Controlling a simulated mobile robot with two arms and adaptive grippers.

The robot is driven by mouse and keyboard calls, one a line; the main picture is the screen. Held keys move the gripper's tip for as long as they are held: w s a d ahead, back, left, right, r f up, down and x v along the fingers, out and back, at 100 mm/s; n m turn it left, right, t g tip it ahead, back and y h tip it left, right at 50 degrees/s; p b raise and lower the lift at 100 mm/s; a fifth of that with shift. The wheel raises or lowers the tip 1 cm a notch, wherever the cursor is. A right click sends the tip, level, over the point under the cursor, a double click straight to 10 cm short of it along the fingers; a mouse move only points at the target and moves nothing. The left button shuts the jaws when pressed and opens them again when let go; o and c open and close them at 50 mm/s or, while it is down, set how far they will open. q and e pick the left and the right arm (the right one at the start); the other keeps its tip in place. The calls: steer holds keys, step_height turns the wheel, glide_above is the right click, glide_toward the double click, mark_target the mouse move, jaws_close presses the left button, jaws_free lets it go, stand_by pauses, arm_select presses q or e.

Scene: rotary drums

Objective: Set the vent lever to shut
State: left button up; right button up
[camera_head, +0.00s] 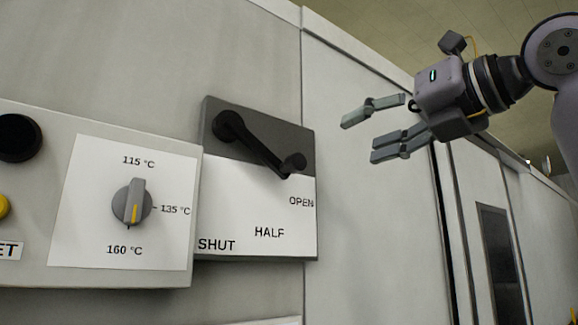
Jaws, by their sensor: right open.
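The vent lever (258,146) is a black crank on a dark and white plate (283,228). Its pivot is at the plate's upper left and its knob end points down to the right, nearest the OPEN label (301,202). The HALF label (269,232) is at the bottom middle and the SHUT label (216,244) at the bottom left. My right gripper (362,137) is open and empty, up and to the right of the lever and apart from it, with its fingers pointing left. My left gripper is not in view.
Left of the lever plate, a control box carries a grey temperature dial (132,203), a black knob (17,137) and a yellow button (2,207) at the picture edge. A tall grey panel (360,235) stands to the right. No object shows between gripper and lever.

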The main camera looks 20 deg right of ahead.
mark_target(301, 162)
steer(key=p+x, duration=0.5)
steer(key=x, duration=1.1)
steer(key=shift+w+d+r+p, duration=0.1)
steer(key=shift+w+p, duration=0.1)
steer(key=shift+p, duration=0.15)
steer(key=shift+w, duration=0.35)
steer(key=shift+s, duration=0.1)
jaws_close()
